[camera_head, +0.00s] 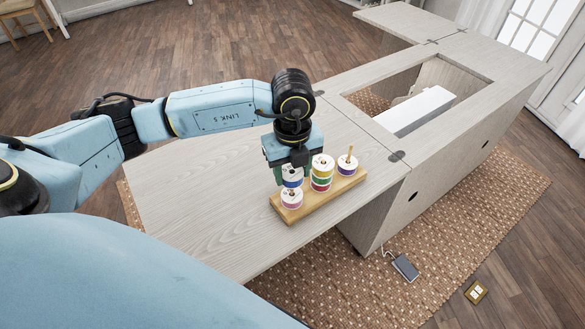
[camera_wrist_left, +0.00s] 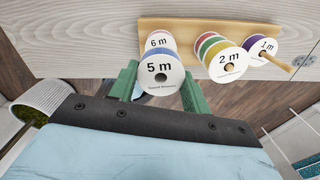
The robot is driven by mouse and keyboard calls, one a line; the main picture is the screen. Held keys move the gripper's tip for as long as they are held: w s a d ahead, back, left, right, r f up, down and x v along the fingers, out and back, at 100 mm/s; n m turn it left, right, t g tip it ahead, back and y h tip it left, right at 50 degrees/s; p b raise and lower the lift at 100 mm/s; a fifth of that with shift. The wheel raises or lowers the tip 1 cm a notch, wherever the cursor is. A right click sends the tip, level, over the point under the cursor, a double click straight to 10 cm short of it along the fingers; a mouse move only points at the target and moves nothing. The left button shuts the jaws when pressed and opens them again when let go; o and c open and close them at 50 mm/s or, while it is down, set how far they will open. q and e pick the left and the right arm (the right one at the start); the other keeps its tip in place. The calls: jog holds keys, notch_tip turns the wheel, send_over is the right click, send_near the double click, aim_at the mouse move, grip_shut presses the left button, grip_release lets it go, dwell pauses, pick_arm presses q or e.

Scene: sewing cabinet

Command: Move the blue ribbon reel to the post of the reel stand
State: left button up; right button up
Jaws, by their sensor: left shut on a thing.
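The blue ribbon reel (camera_head: 292,183) has white flanges and, in the wrist view, a "5 m" label on its face (camera_wrist_left: 161,72). My left gripper (camera_head: 291,176) is shut on it, with green fingers on both sides in the wrist view. The wooden reel stand (camera_head: 312,206) lies on the cabinet top. The blue reel is over its left end, above a pink reel (camera_head: 291,201). No post tip shows through the blue reel's hole; whether a post is inside it is hidden. My right gripper is not in view.
A stack of yellow, green and red reels (camera_head: 321,173) stands mid-stand. A purple reel (camera_head: 346,168) sits at the right end, its wooden post (camera_head: 350,151) rising clear above it. The cabinet top (camera_head: 200,190) is bare to the left. A white machine (camera_head: 415,110) sits in the opening behind.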

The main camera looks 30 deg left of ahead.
pick_arm(q)
jog(key=shift+f+b, duration=0.5)
jog(key=shift+f, duration=0.3)
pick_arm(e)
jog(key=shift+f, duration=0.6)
pick_arm(q)
jog(key=o, duration=1)
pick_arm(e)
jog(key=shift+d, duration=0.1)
pick_arm(q)
notch_tip(320, 180, up, 5)
jog(key=shift+r+p, duration=0.1)
jog(key=shift+p, duration=0.25)
notch_tip(320, 180, up, 8)
jog(key=shift+r+p, duration=0.1)
jog(key=shift+p, duration=0.3)
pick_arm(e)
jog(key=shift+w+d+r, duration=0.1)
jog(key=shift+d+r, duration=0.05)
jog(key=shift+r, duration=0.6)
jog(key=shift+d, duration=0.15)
